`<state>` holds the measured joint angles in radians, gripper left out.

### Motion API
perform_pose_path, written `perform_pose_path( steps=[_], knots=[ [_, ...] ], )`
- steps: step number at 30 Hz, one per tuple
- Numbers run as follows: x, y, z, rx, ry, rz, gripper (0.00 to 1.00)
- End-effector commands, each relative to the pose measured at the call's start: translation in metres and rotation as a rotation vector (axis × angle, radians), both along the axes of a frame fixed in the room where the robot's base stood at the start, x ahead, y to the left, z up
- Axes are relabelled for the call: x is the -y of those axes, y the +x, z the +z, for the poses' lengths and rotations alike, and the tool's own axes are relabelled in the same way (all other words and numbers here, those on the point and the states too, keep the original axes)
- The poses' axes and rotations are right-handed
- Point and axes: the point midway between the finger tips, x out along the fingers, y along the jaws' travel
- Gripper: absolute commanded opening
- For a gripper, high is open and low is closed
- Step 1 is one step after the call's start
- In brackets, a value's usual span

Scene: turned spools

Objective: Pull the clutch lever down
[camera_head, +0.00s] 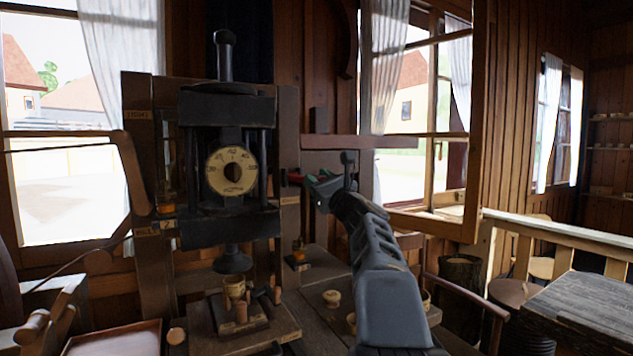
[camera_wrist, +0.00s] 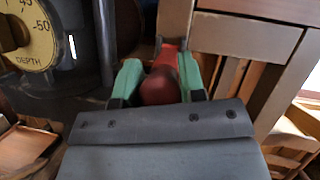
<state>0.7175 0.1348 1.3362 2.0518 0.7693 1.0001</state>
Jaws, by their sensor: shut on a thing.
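The clutch lever (camera_wrist: 160,88) is red with a rounded end, seen in the wrist view between my gripper's two green fingers. In the head view a small red part of the lever (camera_head: 295,177) shows at the right side of the dark press (camera_head: 228,222). My gripper (camera_head: 314,183) reaches it from the right and is shut on it; in the wrist view my gripper (camera_wrist: 160,78) has one finger on each side of the red end. The lever's far end and pivot are mostly hidden.
A round cream depth dial (camera_head: 232,171) faces front on the press. Below the press head, a spool-like wooden piece (camera_head: 235,288) stands on the base. A shallow wooden tray (camera_head: 115,341) lies at lower left. A grey table (camera_head: 590,305) stands at right.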

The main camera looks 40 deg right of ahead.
Motion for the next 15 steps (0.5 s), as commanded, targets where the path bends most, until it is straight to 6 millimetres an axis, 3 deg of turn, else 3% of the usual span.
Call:
perform_pose_path(
  steps=[3, 4, 11, 15],
  knots=[
    [0.0008, 0.0012, -0.0044, -0.007, 0.004, 0.002, 0.00],
    [0.0008, 0.0013, -0.0045, -0.008, 0.004, 0.001, 0.40],
    [0.0002, 0.0010, -0.0031, -0.005, 0.003, 0.001, 0.62],
    [-0.0002, 0.0010, -0.0024, -0.004, 0.001, 0.002, 0.63]
  ],
)
